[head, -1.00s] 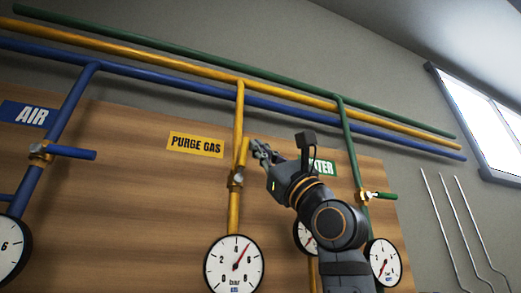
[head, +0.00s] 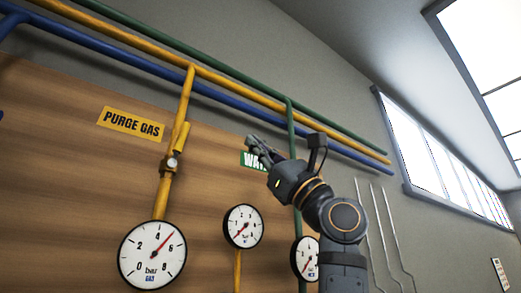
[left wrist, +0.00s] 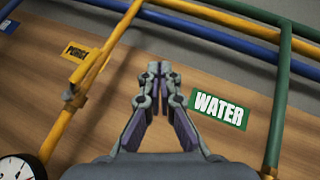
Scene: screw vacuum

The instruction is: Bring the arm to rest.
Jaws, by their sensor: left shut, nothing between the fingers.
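My left gripper (head: 254,141) is at the middle of the head view, in front of the wooden panel and overlapping the green WATER label (head: 250,160). Its fingers are together with nothing between them. In the left wrist view the gripper (left wrist: 157,72) points at the panel, with the WATER label (left wrist: 218,108) to its right and the yellow pipe to its left. It appears clear of the pipes. My right gripper is in neither view.
The yellow valve handle (head: 181,136) on the purge gas pipe (head: 186,98) is left of the gripper. Gauges (head: 152,254) hang below. The green pipe (head: 291,120) runs behind my arm. Thin rods (head: 383,235) and windows (head: 440,160) are at right.

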